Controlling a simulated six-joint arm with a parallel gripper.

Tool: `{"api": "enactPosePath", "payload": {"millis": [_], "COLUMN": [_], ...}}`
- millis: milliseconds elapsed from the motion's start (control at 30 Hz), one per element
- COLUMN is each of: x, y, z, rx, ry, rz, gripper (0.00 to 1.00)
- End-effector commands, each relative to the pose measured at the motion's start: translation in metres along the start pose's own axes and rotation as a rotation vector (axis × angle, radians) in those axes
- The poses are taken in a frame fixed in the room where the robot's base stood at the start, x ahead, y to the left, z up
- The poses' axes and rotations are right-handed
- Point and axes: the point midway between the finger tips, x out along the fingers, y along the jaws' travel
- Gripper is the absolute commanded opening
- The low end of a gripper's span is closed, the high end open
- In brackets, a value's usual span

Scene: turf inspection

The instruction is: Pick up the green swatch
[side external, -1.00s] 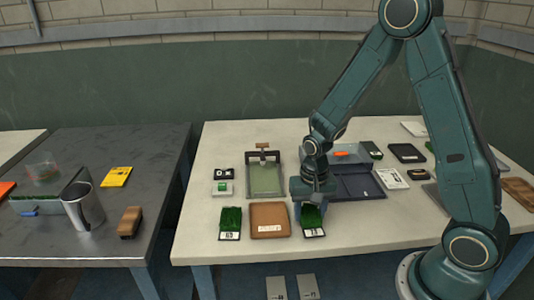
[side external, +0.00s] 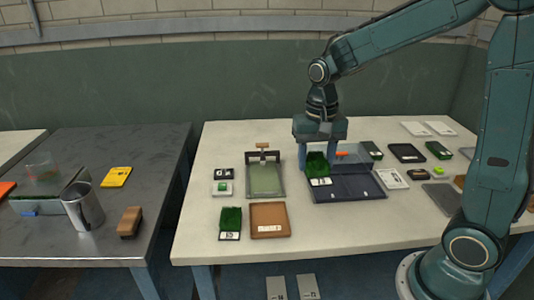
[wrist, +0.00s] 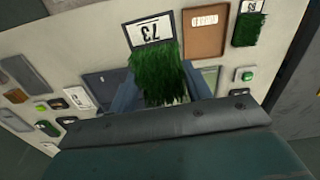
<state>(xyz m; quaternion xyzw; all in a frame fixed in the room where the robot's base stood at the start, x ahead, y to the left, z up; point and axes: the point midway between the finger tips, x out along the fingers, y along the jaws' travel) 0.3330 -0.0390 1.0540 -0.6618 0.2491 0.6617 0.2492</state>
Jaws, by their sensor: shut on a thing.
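A green turf swatch (side external: 318,165) with a white number label is held between the two fingers of my gripper (side external: 317,158). It is raised above the table, in front of the dark blue open case in the side view. In the wrist view the same swatch (wrist: 157,72) hangs between the fingers, its label reading 73. A second green swatch (side external: 230,222) with a label lies flat on the table's front left; it also shows in the wrist view (wrist: 248,27).
A brown tray (side external: 269,227) lies beside the second swatch. A framed green panel (side external: 265,178) and the dark blue case (side external: 348,188) lie behind. Several small cards and boxes sit at right. A dark side table (side external: 120,160) holds a metal cup (side external: 84,208). The table front right of the brown tray is clear.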

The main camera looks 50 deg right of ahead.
Motion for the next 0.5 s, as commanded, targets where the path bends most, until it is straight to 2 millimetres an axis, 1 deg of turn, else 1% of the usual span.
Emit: {"api": "enactPosePath", "payload": {"millis": [33, 200, 333, 500], "x": [-0.008, -0.025, -0.03, -0.032], "y": [0.0, 0.0, 0.0, 0.0], "z": [-0.001, 0.0, 0.0, 0.0], "rx": [0.0, 0.0, 0.0, 0.0], "ry": [0.004, 0.002, 0.0, 0.0], "rz": [-0.003, -0.001, 0.0, 0.0], "gripper": [0.28, 0.28, 0.28, 0.28]}}
